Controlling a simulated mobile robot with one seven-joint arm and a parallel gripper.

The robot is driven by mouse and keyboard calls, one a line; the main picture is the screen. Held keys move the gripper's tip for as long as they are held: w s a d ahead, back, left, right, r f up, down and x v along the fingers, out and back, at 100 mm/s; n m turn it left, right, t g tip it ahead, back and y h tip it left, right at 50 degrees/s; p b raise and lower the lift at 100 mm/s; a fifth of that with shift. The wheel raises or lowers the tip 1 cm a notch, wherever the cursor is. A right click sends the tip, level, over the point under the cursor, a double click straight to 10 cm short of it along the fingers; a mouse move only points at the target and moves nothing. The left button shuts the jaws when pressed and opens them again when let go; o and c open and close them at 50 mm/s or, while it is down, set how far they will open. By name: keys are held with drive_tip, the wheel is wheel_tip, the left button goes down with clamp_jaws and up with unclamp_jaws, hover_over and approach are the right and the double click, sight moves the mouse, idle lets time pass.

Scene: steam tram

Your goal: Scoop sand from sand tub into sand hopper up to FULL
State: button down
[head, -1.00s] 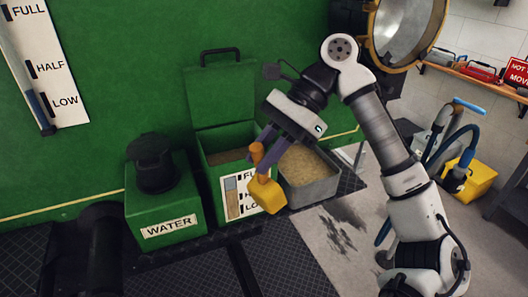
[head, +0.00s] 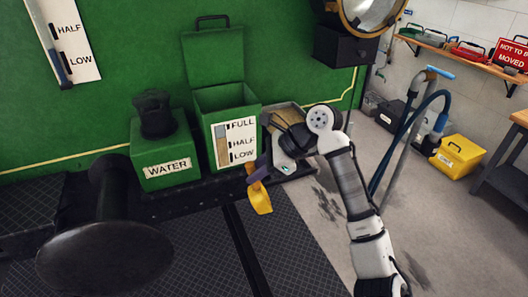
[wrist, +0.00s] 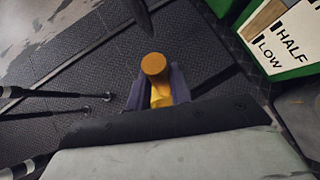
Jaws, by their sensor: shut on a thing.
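The sand hopper (head: 225,100) is the green box with its lid raised at the back. Its front gauge (head: 234,143) reads FULL, HALF and LOW, with a tan column that seems to end near or a little above HALF. The grey sand tub (head: 288,114) stands right of the hopper, partly hidden by my arm; some sand shows. My gripper (head: 257,170) is shut on the orange handle of the yellow scoop (head: 261,197), which hangs in front of the hopper. The handle's end (wrist: 154,64) shows in the wrist view; what the scoop holds is hidden.
A green WATER box (head: 165,160) with a black cap stands left of the hopper. A black round-topped post (head: 105,250) is at the front left. A yellow bin (head: 460,155) and blue hose (head: 385,155) are at the right. The dark floor before the hopper is clear.

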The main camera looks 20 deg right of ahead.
drive_tip(key=w+a+f+m+t+h+b, duration=0.2)
drive_tip(key=w+a+f+m, duration=0.15)
drive_tip(key=f, duration=1.05)
drive_tip(key=w+a+f+m+t+h+b, duration=0.1)
drive_tip(key=w+a+f+m+t+h, duration=0.25)
drive_tip(key=f, duration=1.05)
drive_tip(key=s+a+f+m+h+b, duration=0.1)
drive_tip(key=s+a+f+m, duration=0.1)
drive_tip(key=a+f, duration=0.3)
drive_tip(key=s+a+f+m+h+b, duration=0.2)
drive_tip(key=a+f+m, duration=0.2)
drive_tip(key=f, duration=0.7)
drive_tip(key=shift+a+m+b, duration=0.3)
drive_tip(key=shift+a+m, duration=0.1)
